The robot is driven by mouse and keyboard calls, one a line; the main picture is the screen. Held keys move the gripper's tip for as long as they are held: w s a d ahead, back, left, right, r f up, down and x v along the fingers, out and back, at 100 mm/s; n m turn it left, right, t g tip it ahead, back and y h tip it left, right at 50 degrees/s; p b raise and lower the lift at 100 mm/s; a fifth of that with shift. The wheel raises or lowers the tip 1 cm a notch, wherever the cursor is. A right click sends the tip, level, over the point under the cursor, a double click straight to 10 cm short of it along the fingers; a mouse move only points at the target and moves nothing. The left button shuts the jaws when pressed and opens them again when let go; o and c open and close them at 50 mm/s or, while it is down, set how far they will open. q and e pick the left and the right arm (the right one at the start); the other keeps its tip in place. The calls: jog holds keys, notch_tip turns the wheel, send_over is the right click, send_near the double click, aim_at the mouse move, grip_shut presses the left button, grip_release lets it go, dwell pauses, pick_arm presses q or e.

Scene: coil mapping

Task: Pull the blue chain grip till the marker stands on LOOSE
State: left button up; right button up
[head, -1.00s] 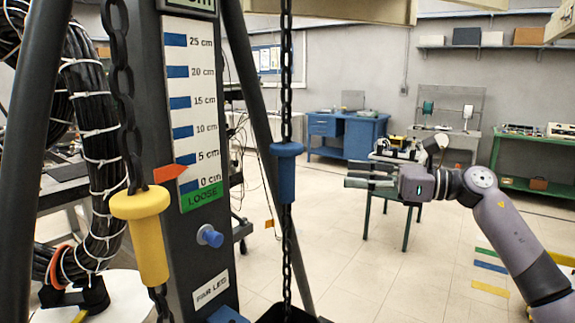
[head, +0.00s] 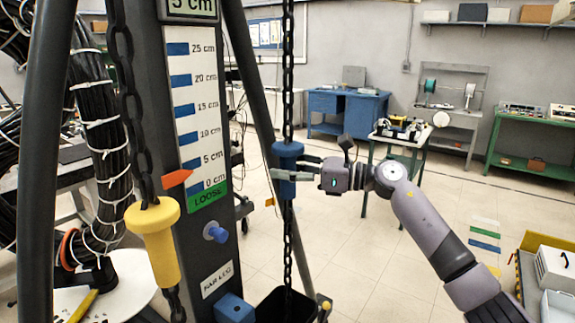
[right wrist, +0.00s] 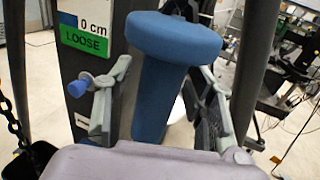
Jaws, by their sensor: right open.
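The blue chain grip (head: 287,188) hangs on a dark chain right of the grey post. My right gripper (head: 288,168) has its fingers on either side of the grip, just below its wide top. In the right wrist view the blue grip (right wrist: 160,100) stands between the two spread fingers (right wrist: 158,105), which look open. The orange marker (head: 176,179) points between 0 and 5 cm on the scale (head: 183,112), above the green LOOSE band (head: 208,195). The display (head: 191,7) is cut off at the top and seems to read 3 cm. My left gripper is out of view.
A yellow chain grip (head: 155,240) hangs on another chain at the left. A blue knob (head: 214,232) and a blue block (head: 234,308) are on the post. A dark bin (head: 270,306) stands under the blue grip's chain. Dark stand legs (head: 255,100) flank the post.

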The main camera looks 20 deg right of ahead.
grip_shut()
dwell(0.6)
